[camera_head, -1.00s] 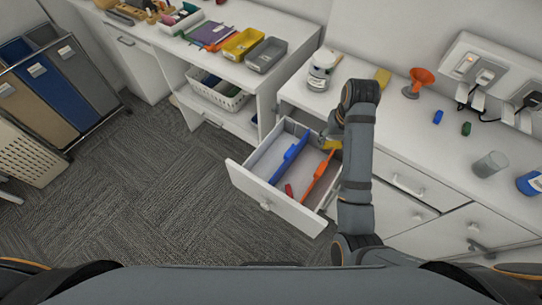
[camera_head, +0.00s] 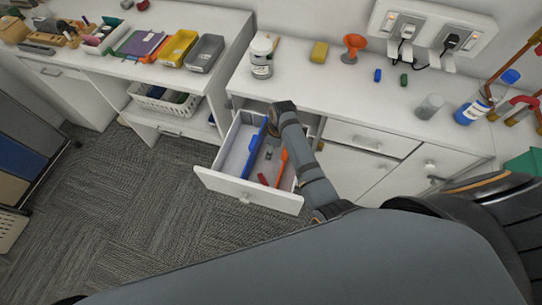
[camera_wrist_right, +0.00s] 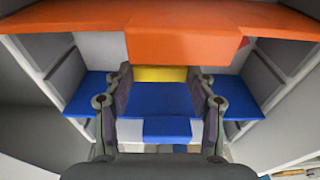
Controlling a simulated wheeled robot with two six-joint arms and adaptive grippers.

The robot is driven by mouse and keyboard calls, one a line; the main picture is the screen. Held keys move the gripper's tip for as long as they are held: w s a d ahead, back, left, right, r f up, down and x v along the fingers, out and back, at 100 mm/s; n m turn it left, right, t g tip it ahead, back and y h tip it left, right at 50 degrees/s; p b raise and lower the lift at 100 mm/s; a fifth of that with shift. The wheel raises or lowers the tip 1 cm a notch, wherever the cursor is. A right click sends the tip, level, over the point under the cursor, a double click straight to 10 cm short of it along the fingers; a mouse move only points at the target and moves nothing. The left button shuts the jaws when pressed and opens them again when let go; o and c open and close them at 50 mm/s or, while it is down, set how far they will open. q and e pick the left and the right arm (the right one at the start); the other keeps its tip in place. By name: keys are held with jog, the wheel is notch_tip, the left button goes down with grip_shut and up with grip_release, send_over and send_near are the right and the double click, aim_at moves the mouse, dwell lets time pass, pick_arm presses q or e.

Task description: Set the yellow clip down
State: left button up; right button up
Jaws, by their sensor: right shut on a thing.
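My right gripper (camera_wrist_right: 160,85) is low inside the open white drawer (camera_head: 247,190), between its walls. In the right wrist view a yellow clip (camera_wrist_right: 160,74) shows between its fingertips, and the gripper is shut on it. A blue divider (camera_wrist_right: 160,97) spans the view below the clip and an orange divider (camera_wrist_right: 190,40) lies beyond it. In the head view the blue divider (camera_head: 254,147) and orange divider (camera_head: 282,167) run along the drawer. My right arm hides part of the drawer, and I cannot make out the clip there. My left gripper is not in view.
A small red item (camera_head: 263,179) lies in the drawer. On the counter above stand a white jar (camera_head: 262,58), a yellow block (camera_head: 319,51), an orange funnel-like object (camera_head: 354,45) and a grey cup (camera_head: 429,106). Trays stand on the left counter.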

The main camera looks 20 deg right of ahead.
jog(key=shift+f, duration=2.8)
jog(key=shift+f, duration=0.15)
jog(key=o, duration=0.8)
jog(key=shift+c, duration=0.2)
notch_tip(320, 180, up, 12)
jog(key=d, duration=0.1)
jog(key=shift+s+d, duration=0.25)
jog(key=shift+s, duration=0.2)
